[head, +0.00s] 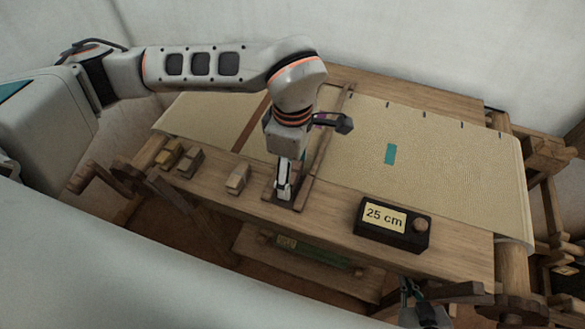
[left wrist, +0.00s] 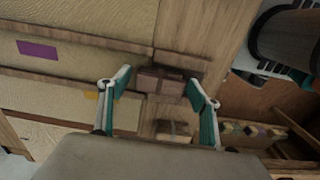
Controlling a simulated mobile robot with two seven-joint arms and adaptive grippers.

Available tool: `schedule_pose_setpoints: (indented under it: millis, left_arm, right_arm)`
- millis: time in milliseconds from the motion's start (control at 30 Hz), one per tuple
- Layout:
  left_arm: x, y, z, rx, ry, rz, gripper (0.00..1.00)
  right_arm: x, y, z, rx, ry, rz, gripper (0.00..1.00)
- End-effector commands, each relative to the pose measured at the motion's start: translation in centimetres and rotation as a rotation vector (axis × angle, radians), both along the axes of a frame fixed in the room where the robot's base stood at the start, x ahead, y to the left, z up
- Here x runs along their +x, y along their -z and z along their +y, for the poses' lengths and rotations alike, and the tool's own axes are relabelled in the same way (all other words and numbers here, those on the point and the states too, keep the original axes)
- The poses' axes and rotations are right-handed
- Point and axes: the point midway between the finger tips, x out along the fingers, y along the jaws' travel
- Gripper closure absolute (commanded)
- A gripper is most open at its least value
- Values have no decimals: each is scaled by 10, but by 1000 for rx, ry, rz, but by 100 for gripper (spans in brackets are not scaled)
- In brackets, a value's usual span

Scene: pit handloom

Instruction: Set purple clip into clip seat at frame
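My left gripper (head: 285,192) points down over a dark wooden seat (head: 298,205) at the loom's front beam. In the left wrist view my left gripper (left wrist: 160,88) has its fingers spread, with a brown block (left wrist: 158,82) between and beyond the tips; whether they touch it I cannot tell. No clip is clearly recognisable as the purple one. A flat purple patch (left wrist: 37,49) lies on the cloth beside a wooden bar. My right gripper (head: 425,312) shows only partly at the bottom edge, and its fingers are unclear.
A pale-topped block (head: 238,178) stands left of the seat, with several other blocks (head: 188,160) farther left. A dark box reading "25 cm" (head: 392,224) stands to the right. A long wooden bar (head: 327,145) crosses the cloth (head: 450,165), which bears a teal patch (head: 390,154).

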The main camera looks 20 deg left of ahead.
Motion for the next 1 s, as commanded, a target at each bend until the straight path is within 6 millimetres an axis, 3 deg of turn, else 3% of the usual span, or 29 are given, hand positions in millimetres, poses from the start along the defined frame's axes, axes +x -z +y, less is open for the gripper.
schedule_pose_setpoints:
  millis: [267,700,1000]
  left_arm:
    - [1,-11,0,-1,0,-4,37]
    - [2,-95,0,1,1,-7,37]
    - [0,-122,0,1,2,-2,37]
  right_arm:
    - [1,-3,0,2,0,-3,100]
    - [1,-5,2,7,1,-3,100]
    - [-1,-4,2,7,0,0,100]
